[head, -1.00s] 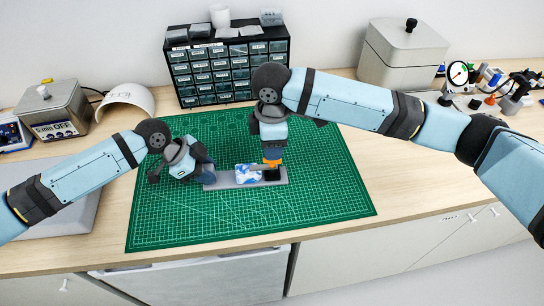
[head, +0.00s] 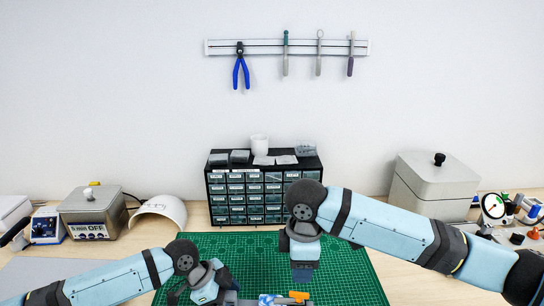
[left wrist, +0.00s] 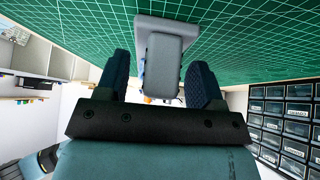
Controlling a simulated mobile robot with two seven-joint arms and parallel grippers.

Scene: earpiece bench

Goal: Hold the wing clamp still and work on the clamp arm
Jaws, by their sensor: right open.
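The wing clamp (head: 232,300) lies at the bottom edge of the head view, mostly cut off, with a blue-and-white piece (head: 267,299) on it. An orange part (head: 299,295), perhaps the clamp arm, shows at its right. My right gripper (head: 303,275) points down just above the orange part, open and apart from it. My left gripper (head: 222,290) is at the clamp's left end. In the left wrist view my left gripper's fingers (left wrist: 158,75) stand apart either side of a grey block (left wrist: 165,50), with a gap showing on the left.
The green cutting mat (head: 350,280) lies under the work. A drawer cabinet (head: 262,195) stands behind it. A grey lidded box (head: 435,185) is at the right, and a heater box (head: 95,212) at the left. Tools hang on a wall rail (head: 285,47).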

